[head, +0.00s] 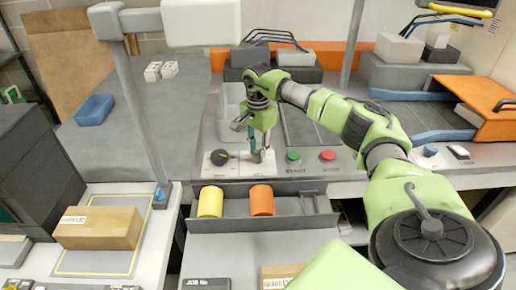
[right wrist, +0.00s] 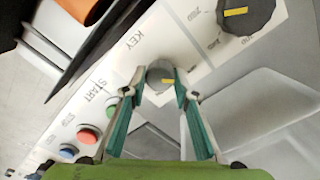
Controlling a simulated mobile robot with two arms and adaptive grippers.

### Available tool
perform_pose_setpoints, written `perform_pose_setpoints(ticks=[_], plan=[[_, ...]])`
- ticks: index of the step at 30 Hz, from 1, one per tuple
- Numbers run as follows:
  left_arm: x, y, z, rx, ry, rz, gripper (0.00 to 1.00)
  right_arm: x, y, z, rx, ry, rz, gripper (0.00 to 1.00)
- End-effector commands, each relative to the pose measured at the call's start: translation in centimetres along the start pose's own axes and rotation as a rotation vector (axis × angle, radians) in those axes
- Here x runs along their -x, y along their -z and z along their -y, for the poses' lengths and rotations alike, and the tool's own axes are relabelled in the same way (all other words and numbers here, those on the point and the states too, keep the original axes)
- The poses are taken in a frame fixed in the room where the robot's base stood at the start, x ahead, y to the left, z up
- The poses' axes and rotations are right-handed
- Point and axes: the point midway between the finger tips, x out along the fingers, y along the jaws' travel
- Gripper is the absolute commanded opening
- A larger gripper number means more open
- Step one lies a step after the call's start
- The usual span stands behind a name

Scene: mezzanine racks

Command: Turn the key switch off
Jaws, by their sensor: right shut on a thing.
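The key switch (right wrist: 158,76) is a small grey round knob with a yellow mark, beside the printed word KEY on a pale panel (head: 235,170). My right gripper (head: 258,153) reaches down onto this panel. In the right wrist view its teal fingers (right wrist: 160,92) are closed on the key switch, one on each side. In the head view the gripper mostly hides the key switch. My left gripper is not in view.
A larger black knob (head: 219,157) sits just left of my right gripper. A green button (head: 293,155) and a red button (head: 328,155) are to its right. A tray (head: 285,222) below holds a yellow cylinder (head: 210,202) and an orange cylinder (head: 262,200).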

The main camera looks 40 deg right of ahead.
Motion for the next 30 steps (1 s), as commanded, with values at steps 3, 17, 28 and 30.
perform_pose_setpoints(ticks=[3, 17, 28, 30], plan=[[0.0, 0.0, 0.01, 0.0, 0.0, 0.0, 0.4, 0.07, -0.05, 0.07, 0.027, 0.002, 0.001, 0.06], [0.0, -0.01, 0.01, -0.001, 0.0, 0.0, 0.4, 0.07, -0.05, 0.07, 0.045, 0.002, 0.001, 0.06], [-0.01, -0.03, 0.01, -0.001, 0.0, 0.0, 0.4, 0.03, -0.03, 0.04, 0.043, 0.001, 0.0, 0.44], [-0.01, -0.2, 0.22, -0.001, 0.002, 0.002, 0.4, 0.05, -0.03, 0.03, 0.043, 0.001, 0.0, 0.44]])
